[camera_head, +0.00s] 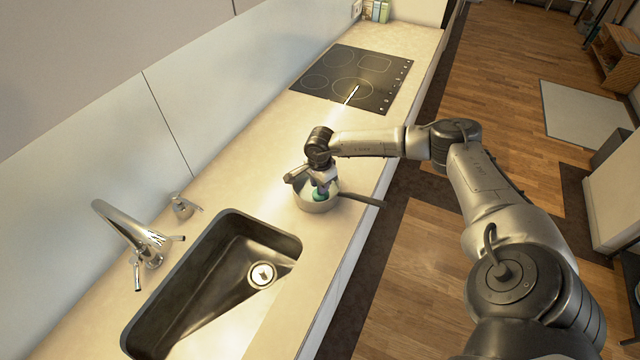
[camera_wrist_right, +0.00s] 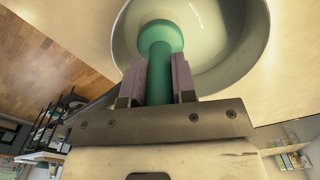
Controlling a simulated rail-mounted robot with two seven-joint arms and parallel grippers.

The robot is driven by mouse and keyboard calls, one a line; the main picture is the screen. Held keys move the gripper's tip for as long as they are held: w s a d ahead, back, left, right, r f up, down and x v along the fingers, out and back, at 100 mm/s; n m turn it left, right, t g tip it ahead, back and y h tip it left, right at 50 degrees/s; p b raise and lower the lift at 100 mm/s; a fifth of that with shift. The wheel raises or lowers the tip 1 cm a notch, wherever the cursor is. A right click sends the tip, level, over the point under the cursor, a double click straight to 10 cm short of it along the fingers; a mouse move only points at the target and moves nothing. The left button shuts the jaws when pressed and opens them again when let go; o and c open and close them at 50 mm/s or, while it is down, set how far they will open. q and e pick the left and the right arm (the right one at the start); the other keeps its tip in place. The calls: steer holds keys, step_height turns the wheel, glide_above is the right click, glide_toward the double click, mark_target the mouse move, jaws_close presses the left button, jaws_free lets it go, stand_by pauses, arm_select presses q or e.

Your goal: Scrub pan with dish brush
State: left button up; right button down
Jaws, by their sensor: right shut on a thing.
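The pan (camera_head: 311,205) stands on the counter just beyond the sink, its dark handle (camera_head: 362,198) pointing right over the counter's front edge. It also shows in the right wrist view (camera_wrist_right: 236,52), with a pale interior. The green dish brush (camera_head: 319,195) is inside the pan, mostly hidden by my gripper in the head view. In the right wrist view the brush (camera_wrist_right: 158,50) shows its round head toward the pan's inside. My right gripper (camera_head: 322,186) is shut on the brush and points down into the pan. Whether the brush touches the pan floor cannot be told. My left gripper is not in view.
A sink (camera_head: 225,275) lies at the near left, with a chrome faucet (camera_head: 130,232) and a small fixture (camera_head: 183,206) behind it. A black cooktop (camera_head: 352,78) is farther along. Counter around the pan is mostly clear.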

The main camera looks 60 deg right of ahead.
steer(key=shift+s+d+b, duration=0.2)
steer(key=shift+d+b, duration=0.35)
steer(key=shift+d, duration=0.7)
steer(key=shift+w+a+p, duration=0.2)
steer(key=shift+a+p, duration=0.1)
steer(key=shift+a, duration=0.5)
steer(key=shift+w+a+f, duration=0.15)
steer(key=shift+a, duration=0.55)
steer(key=shift+s+d, duration=0.2)
steer(key=shift+d, duration=0.65)
steer(key=shift+s+d+b, duration=0.2)
steer(key=shift+d+b, duration=0.2)
steer(key=shift+d, duration=0.2)
steer(key=shift+w+a+r+p, duration=0.15)
steer(key=shift+a+p, duration=0.1)
steer(key=shift+a, duration=0.3)
steer(key=shift+w+a+r+p, duration=0.15)
steer(key=shift+a+p, duration=0.1)
steer(key=shift+a, duration=0.3)
steer(key=shift+w+a+f, duration=0.1)
steer(key=shift+a, duration=0.3)
